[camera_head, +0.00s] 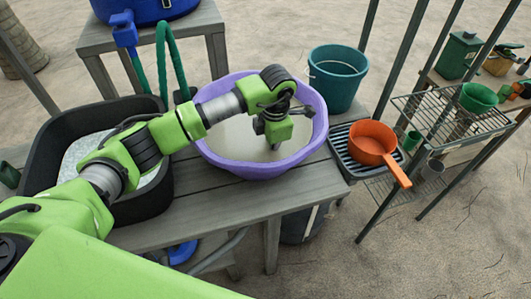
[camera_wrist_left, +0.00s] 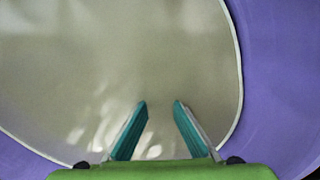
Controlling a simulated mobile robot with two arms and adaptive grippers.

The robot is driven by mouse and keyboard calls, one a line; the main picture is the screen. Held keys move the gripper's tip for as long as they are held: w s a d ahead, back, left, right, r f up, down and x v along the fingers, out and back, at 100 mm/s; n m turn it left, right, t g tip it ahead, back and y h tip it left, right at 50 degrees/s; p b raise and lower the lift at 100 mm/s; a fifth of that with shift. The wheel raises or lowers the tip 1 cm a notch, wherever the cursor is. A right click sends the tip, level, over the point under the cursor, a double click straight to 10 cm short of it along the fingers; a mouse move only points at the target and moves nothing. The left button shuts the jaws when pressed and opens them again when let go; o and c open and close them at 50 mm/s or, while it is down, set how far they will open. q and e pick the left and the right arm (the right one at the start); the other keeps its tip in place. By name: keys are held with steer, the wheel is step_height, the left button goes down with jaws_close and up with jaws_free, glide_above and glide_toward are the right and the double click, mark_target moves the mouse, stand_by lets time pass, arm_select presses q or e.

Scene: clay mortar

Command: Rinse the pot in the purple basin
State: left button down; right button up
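The purple basin (camera_head: 215,150) stands on the grey wooden table and holds murky, greyish water (camera_head: 232,140). The orange pot (camera_head: 373,140) sits upright on a dark rack (camera_head: 352,168) right of the basin, its handle pointing down and right. My left gripper (camera_head: 275,147) reaches over the basin, pointing down at the water. In the left wrist view, its two teal fingers (camera_wrist_left: 160,104) are apart with nothing between them, above the water and the purple basin wall (camera_wrist_left: 275,80). I cannot tell whether the tips touch the water. My right gripper is not in view.
A black tub (camera_head: 50,150) stands left of the basin. A teal bucket (camera_head: 337,75) is behind it on the right. A blue tap with a green hose (camera_head: 163,60) rises behind the table. A wire shelf (camera_head: 440,112) with a green bowl (camera_head: 478,98) stands at the right.

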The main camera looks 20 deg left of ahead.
arm_select(q)
steer(key=shift+s+a, duration=0.2)
steer(key=shift+a, duration=0.45)
steer(key=shift+s+a, duration=0.2)
steer(key=shift+a, duration=0.4)
steer(key=shift+w+d+b, duration=0.15)
steer(key=shift+w+d, duration=0.1)
steer(key=shift+d, duration=0.4)
steer(key=shift+w+d+b, duration=0.15)
steer(key=shift+w+d, duration=0.05)
steer(key=shift+d, duration=0.45)
steer(key=shift+s+a, duration=0.2)
steer(key=shift+a, duration=0.45)
steer(key=shift+s+a, duration=0.2)
steer(key=shift+a, duration=0.45)
steer(key=shift+w+d, duration=0.2)
steer(key=shift+d, duration=0.45)
steer(key=shift+r+p, duration=1.8)
steer(key=shift+r, duration=1.4)
step_height(320, 180, up, 10)
steer(key=p, duration=0.5)
steer(key=shift+r, duration=0.2)
